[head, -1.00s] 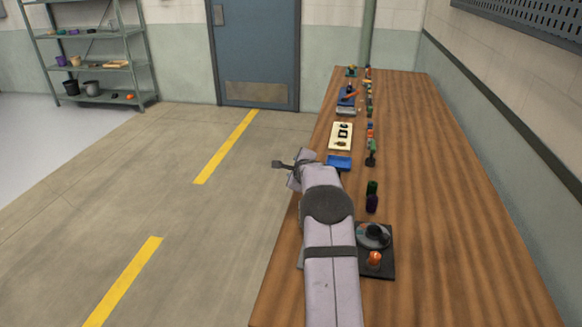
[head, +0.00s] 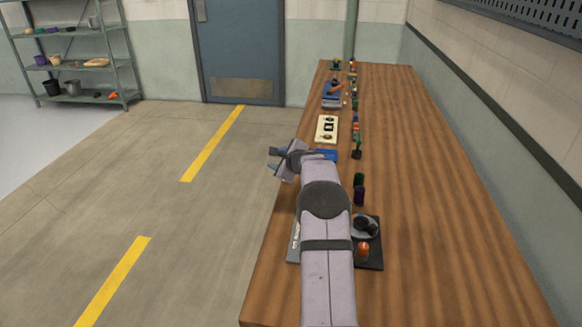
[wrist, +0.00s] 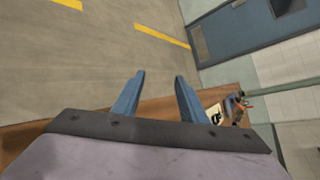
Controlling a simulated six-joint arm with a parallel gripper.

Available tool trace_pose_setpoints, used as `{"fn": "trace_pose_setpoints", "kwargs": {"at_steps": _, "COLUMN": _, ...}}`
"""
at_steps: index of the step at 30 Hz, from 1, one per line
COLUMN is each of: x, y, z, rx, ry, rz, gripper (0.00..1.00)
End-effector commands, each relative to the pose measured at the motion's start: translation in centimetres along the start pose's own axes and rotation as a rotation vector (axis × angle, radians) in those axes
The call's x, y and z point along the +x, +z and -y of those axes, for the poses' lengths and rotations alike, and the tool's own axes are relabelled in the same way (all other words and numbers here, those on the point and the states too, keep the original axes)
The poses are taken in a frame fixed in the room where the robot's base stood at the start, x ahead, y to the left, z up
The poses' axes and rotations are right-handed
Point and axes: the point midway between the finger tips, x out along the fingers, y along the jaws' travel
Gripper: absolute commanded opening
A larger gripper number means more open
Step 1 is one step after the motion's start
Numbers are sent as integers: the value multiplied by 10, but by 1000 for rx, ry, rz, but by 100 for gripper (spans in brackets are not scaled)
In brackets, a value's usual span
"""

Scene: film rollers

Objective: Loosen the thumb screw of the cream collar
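My gripper (head: 272,159) is out past the left edge of the table, over the floor. In the wrist view its two blue fingers (wrist: 160,88) stand apart with nothing between them. I cannot pick out the cream collar or its thumb screw in either view. A cream board (head: 319,138) with several small dark parts lies along the table's left side, beyond my gripper. It also shows small and partly cut off by a finger in the wrist view (wrist: 208,104).
The wooden table (head: 440,200) is bare on its right side. A blue tray (head: 328,154) lies beside my wrist. Dark green and black cylinders (head: 359,188) and a black base (head: 372,256) with a round grey part stand right of my arm. Shelves (head: 75,60) are far left.

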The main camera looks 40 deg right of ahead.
Motion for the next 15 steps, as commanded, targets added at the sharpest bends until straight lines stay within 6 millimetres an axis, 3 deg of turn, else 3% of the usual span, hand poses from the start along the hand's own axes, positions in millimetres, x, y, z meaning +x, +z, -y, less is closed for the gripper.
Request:
{"fn": "trace_pose_setpoints", "kwargs": {"at_steps": 8, "x": -3, "y": 5, "z": 3, "rx": -154, "ry": -70, "rz": -173, "gripper": 39}}
{"fn": "trace_pose_setpoints", "kwargs": {"at_steps": 15, "x": -37, "y": 1, "z": 10, "rx": -432, "ry": -169, "rz": -501, "gripper": 39}}
